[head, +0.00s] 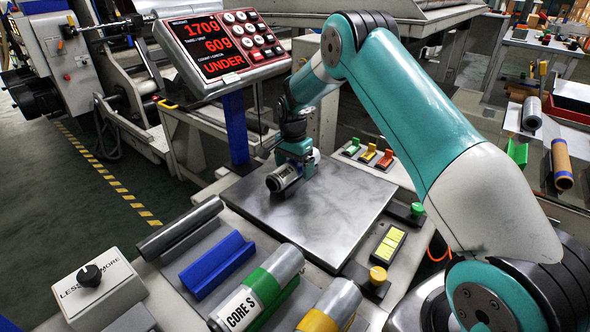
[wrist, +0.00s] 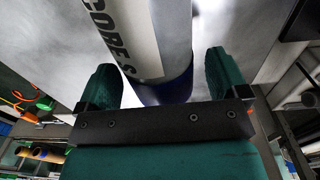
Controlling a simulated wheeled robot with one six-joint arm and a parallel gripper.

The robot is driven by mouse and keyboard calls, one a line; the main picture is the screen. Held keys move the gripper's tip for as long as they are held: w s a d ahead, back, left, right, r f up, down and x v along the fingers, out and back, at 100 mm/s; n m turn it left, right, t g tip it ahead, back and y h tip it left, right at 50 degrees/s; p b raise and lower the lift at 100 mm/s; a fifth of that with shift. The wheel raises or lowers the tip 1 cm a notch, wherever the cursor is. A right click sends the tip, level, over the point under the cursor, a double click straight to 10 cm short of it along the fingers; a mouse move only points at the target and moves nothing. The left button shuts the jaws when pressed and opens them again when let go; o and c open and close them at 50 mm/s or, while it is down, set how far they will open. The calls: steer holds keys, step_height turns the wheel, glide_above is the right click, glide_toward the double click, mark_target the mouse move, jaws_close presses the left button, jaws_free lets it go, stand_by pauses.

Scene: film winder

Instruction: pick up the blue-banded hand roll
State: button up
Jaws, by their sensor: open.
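The blue-banded hand roll (head: 284,179) is at the steel scale plate (head: 325,220) in the head view, partly covered by my gripper (head: 297,152). In the wrist view the roll (wrist: 152,45) is silver with a white "CORE S" label and a dark blue band at its near end. My gripper (wrist: 160,88) is open there, with one green finger on each side of the roll's banded end.
A display (head: 215,46) on a blue post reads 170g, 60g and UNDER. Coloured switches (head: 368,153) stand behind the plate, whose right part is bare.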

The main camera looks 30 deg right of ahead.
steer(key=c, duration=1.1)
steer(key=shift+r, duration=0.1)
